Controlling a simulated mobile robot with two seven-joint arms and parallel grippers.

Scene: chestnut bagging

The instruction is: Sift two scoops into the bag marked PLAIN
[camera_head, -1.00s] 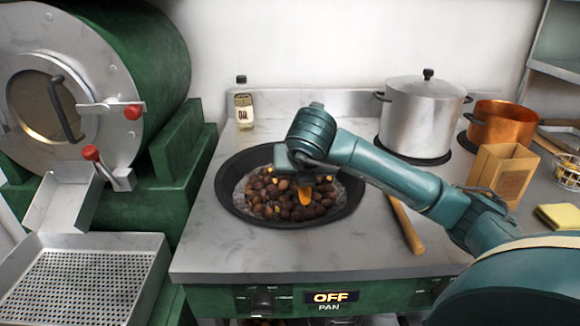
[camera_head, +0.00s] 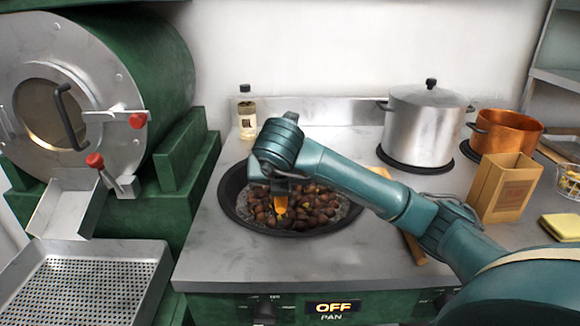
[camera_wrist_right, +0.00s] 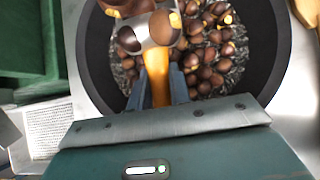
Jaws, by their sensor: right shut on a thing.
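My right gripper (camera_head: 279,186) is shut on the orange handle (camera_wrist_right: 157,78) of a scoop, over the left part of the black pan (camera_head: 233,209). In the right wrist view the scoop's shiny metal head (camera_wrist_right: 160,28) is down among the chestnuts (camera_wrist_right: 208,55); a few chestnuts show at it, but I cannot tell how full it is. Many brown chestnuts (camera_head: 310,207) lie in the pan, some showing yellow. A brown paper bag (camera_head: 502,190) stands upright at the right; its label is too small to read. My left gripper is not in view.
A steel pot (camera_head: 420,125) and a copper pot (camera_head: 510,130) stand behind the bag. A wooden utensil (camera_head: 413,247) lies right of the pan, partly under my arm. An oil bottle (camera_head: 247,117) stands behind. A green roaster (camera_head: 150,60) and perforated tray (camera_head: 80,285) are left.

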